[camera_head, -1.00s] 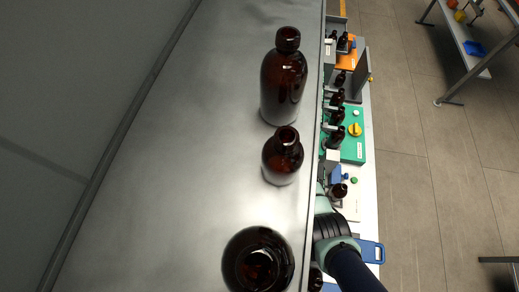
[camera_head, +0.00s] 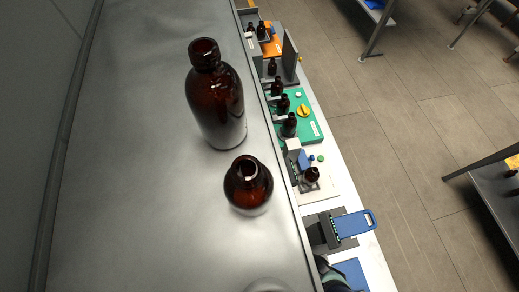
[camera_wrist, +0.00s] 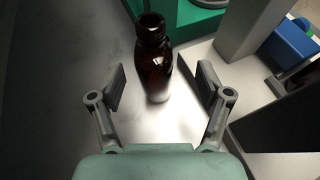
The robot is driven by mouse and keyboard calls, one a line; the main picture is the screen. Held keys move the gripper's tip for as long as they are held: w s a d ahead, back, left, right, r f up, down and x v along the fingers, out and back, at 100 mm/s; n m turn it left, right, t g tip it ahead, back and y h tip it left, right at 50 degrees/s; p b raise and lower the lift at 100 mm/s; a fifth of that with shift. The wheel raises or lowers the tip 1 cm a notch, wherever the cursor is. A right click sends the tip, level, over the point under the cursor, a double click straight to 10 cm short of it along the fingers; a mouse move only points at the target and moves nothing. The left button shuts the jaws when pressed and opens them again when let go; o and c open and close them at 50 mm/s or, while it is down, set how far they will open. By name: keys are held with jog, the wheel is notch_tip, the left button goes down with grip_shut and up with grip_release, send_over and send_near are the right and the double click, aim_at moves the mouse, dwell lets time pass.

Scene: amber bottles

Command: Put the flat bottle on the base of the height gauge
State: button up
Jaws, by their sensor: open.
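An amber bottle with a dark neck (camera_wrist: 157,72) stands upright between the two fingers of my gripper (camera_wrist: 160,88) in the wrist view. The fingers are open, with a gap on each side of it. I cannot tell whether this is the flat bottle. A pale upright post (camera_wrist: 248,28) with a blue part (camera_wrist: 290,46) stands right of it, possibly the height gauge. In the head view, a small amber bottle (camera_head: 312,175) stands by a pale block and blue part (camera_head: 304,160). My gripper is hidden in the head view.
A tall amber bottle (camera_head: 216,105) and a shorter one (camera_head: 248,186) stand on the metal shelf (camera_head: 120,190). On the lower bench are a green base (camera_head: 314,128) with several bottles beside it, and a device with a blue handle (camera_head: 352,224). The floor is to the right.

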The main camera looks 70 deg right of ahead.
jog(key=x, duration=0.1)
jog(key=b+x, duration=0.1)
jog(key=x, duration=0.1)
jog(key=b+x, duration=0.1)
jog(key=x, duration=0.1)
jog(key=shift+w+f, duration=0.1)
jog(key=shift+w, duration=0.2)
grip_shut()
notch_tip(320, 180, up, 10)
jog(key=p, duration=0.6)
jog(key=shift+f, duration=0.15)
notch_tip(320, 180, up, 11)
jog(key=b, duration=0.1)
jog(key=shift+f, duration=0.25)
